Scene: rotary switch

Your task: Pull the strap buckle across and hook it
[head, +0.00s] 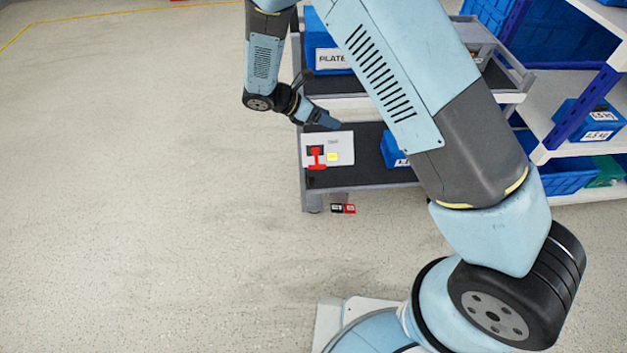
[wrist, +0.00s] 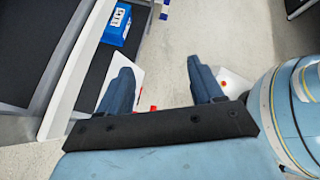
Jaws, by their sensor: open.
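I see no strap or buckle in either view. My gripper (head: 334,123) is just above the panel's top edge in the head view; contact cannot be told. In the wrist view my gripper (wrist: 159,65) is open, its two dark blue fingers wide apart with only floor between the tips. The panel (wrist: 139,83) shows partly behind the left finger, with small red bits near the finger bases.
A grey cart (head: 365,178) has a blue bin marked PLATE (head: 330,57) on top and another blue bin (head: 392,150) on the lower shelf. Shelving with blue bins (head: 590,120) stands at right. Small black and red tags (head: 343,208) are below the cart. The floor at left is clear.

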